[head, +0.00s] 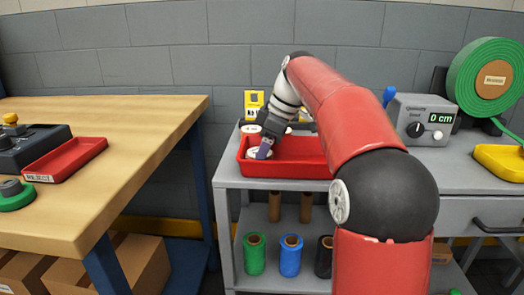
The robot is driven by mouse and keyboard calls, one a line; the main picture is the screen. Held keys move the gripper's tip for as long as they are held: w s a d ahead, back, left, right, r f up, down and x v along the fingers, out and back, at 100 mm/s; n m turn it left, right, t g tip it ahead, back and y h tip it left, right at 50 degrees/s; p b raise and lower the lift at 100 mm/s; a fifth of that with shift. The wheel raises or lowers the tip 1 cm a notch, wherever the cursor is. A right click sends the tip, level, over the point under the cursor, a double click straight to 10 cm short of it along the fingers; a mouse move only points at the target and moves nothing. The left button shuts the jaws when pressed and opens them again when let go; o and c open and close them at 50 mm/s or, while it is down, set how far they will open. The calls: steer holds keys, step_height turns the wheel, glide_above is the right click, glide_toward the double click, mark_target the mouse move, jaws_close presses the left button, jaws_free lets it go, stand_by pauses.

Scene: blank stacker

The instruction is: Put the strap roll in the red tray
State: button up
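A red tray (283,171) stands on the grey bench, left of the machine with the dial. My gripper (263,152) points down at the left part of this tray. A pale roll (257,155) shows at its fingertips, inside the tray outline and partly hidden by the gripper. I cannot tell whether the fingers hold it or whether it is the strap roll. Another pale roll (250,129) shows at the tray's back left; its exact place is unclear. My arm hides the tray's right side.
A smaller red tray marked REJECT (68,158) lies on the wooden table (140,130) at left. A grey machine (418,118), a large green reel (488,78) and a yellow tray (502,162) stand at right. Several coloured rolls (255,252) stand on the lower shelf.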

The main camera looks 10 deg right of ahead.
steer(key=o, duration=0.5)
steer(key=shift+c, duration=0.2)
steer(key=p+v, duration=0.2)
steer(key=v, duration=1)
steer(key=shift+r, duration=0.15)
steer(key=s+a+f+m+t+h, duration=0.2)
steer(key=s+f+m, duration=0.4)
steer(key=s+f, duration=0.5)
steer(key=s+a+f+m+t+h, duration=0.1)
steer(key=s+a+f+m+h, duration=0.1)
steer(key=s+f+m, duration=0.5)
steer(key=s+f, duration=0.4)
steer(key=s, duration=0.5)
steer(key=shift+a+f+t, duration=0.4)
